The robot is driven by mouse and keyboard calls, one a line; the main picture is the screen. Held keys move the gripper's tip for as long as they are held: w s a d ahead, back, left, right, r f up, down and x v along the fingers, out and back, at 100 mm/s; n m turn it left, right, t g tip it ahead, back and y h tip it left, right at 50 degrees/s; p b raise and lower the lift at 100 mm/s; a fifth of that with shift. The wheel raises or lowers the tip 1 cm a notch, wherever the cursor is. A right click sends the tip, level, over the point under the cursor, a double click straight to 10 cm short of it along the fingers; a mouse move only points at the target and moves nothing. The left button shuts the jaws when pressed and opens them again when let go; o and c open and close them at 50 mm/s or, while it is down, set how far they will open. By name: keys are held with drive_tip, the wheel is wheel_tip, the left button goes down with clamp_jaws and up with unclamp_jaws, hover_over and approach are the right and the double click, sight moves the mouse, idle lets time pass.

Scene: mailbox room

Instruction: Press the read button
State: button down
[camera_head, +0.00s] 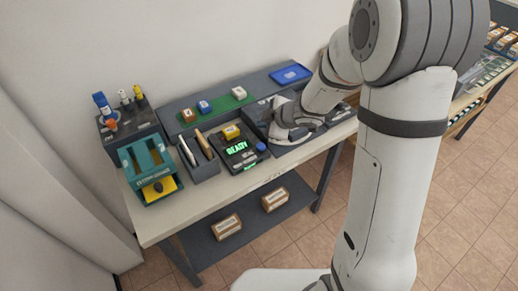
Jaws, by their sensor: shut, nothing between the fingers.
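A dark reader box (240,158) stands on the table with a lit green READY display (237,147). A round blue button (261,147) is at its right front corner, and a yellow block (231,132) sits at its back. My gripper (274,137) is just right of the reader, close to the blue button but apart from it as far as I can see. It is shut and empty. Its fingertips are small and partly hidden by the wrist.
Left of the reader are a grey holder (205,170) with pens, a teal stand (148,168) and a tool block (130,128). Behind lie a green strip (217,107) with small blocks and a blue tray (291,74). Boxes (226,226) sit on the lower shelf.

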drive_tip(key=b, duration=0.5)
hover_over(263, 147)
drive_tip(key=f, duration=0.6)
drive_tip(key=shift+s, duration=0.2)
drive_tip(key=shift+f+b, duration=0.45)
drive_tip(key=shift+f, duration=0.05)
drive_tip(key=shift+f, duration=0.1)
idle(0.7)
drive_tip(key=shift+w+f, duration=0.1)
drive_tip(key=shift+f, duration=0.2)
drive_tip(key=shift+f+b, duration=0.55)
drive_tip(key=shift+b, duration=0.05)
idle(0.5)
drive_tip(key=shift+r, duration=0.1)
drive_tip(key=shift+r+p, duration=0.9)
drive_tip(key=shift+p, duration=0.2)
